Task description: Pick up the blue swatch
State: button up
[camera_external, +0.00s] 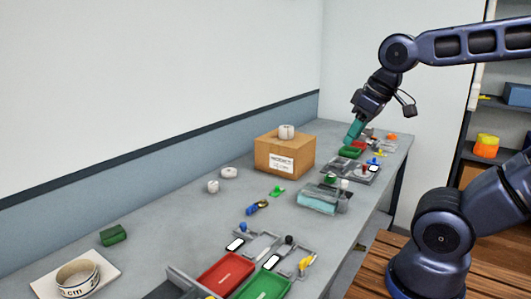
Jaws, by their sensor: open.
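I cannot make out for sure which thing is the blue swatch. A small blue piece (374,161) lies among small items toward the far end of the grey table. Another small blue piece (251,210) lies mid-table beside a brownish round bit. The small blue piece at the far end is to the right of my fingertips and slightly lower in the picture.
A cardboard box (276,158) with a white roll on top stands at the wall side. A pale blue transparent container (318,198) stands mid-table. Red (227,272) and green (262,287) trays are at the front. A bowl (77,278) sits at the left.

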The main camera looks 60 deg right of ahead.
jog(key=w+d+r+n+g+h, duration=0.15)
jog(key=w+d+n, duration=0.25)
jog(key=w+d, duration=0.9)
jog(key=w+d+f+n+g+h, duration=0.1)
jog(key=w+d+f+n, duration=0.15)
jog(key=d, duration=0.55)
jog(key=w+d+f+n+h, duration=0.1)
jog(key=w+d, duration=0.3)
jog(key=d, duration=0.4)
jog(key=n+g, duration=0.3)
jog(key=n, duration=0.5)
send_over(374, 158)
jog(key=a, duration=0.2)
notch_tip(374, 158, down, 21)
jog(key=shift+y, duration=0.25)
jog(key=shift+w+a+x, duration=0.1)
jog(key=shift+w+x, duration=0.05)
jog(key=shift+x, duration=1.65)
jog(key=shift+w+a+x, duration=0.1)
jog(key=shift+w+x, duration=0.05)
jog(key=shift+x, duration=1.7)
jog(key=shift+w+x, duration=0.1)
jog(key=shift+x, duration=1.7)
grip_shut()
